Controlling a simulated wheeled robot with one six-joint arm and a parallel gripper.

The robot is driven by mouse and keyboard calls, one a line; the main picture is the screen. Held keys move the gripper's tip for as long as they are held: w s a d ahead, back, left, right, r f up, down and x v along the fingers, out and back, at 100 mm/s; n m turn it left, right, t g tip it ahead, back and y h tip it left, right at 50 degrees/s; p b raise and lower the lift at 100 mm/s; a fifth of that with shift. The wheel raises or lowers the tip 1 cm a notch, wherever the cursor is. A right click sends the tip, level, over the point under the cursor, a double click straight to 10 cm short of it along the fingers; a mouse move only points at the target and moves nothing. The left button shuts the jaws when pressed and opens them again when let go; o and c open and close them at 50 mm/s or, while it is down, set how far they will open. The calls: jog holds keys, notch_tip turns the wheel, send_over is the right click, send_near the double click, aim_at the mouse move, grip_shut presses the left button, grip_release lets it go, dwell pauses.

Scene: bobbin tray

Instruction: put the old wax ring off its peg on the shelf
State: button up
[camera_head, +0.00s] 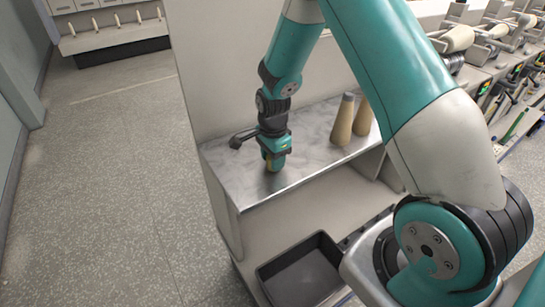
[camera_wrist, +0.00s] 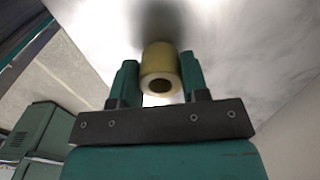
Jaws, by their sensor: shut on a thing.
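The old wax ring (camera_wrist: 158,62) is a short yellowish cylinder with a dark hole. In the wrist view it sits between the two teal fingers of my gripper (camera_wrist: 160,80), which is shut on it. In the head view my gripper (camera_head: 273,163) points down at the left part of the grey metal shelf (camera_head: 312,165). Only a small tan bit of the ring shows below the fingers there. The ring is at or very close to the shelf surface; I cannot tell whether it touches. No peg can be made out near it.
Two tan cone bobbins (camera_head: 343,120) stand on the shelf to the right of my gripper. A black open bin (camera_head: 300,272) sits below the shelf's front. A row of pegs (camera_head: 115,22) is at the far back left. The floor on the left is clear.

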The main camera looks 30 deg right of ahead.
jog(key=o, duration=0.5)
jog(key=shift+f, duration=0.15)
jog(key=shift+c, duration=0.2)
jog(key=o, duration=0.4)
jog(key=shift+o, duration=0.2)
jog(key=shift+r, duration=0.55)
notch_tip(320, 180, up, 11)
jog(key=b, duration=0.2)
jog(key=s+a+r+n+y, duration=0.1)
jog(key=s+a+r+n, duration=0.3)
jog(key=s+n, duration=0.4)
jog(key=s+a+r+n+y, duration=0.1)
jog(key=s+a+r+n, duration=0.2)
jog(key=s+a+n, duration=0.4)
jog(key=s+a+r+n+y, duration=0.2)
jog(key=s+a+r+n, duration=0.2)
jog(key=s+n, duration=0.6)
jog(key=shift+a+r, duration=0.3)
jog(key=shift+a, duration=0.85)
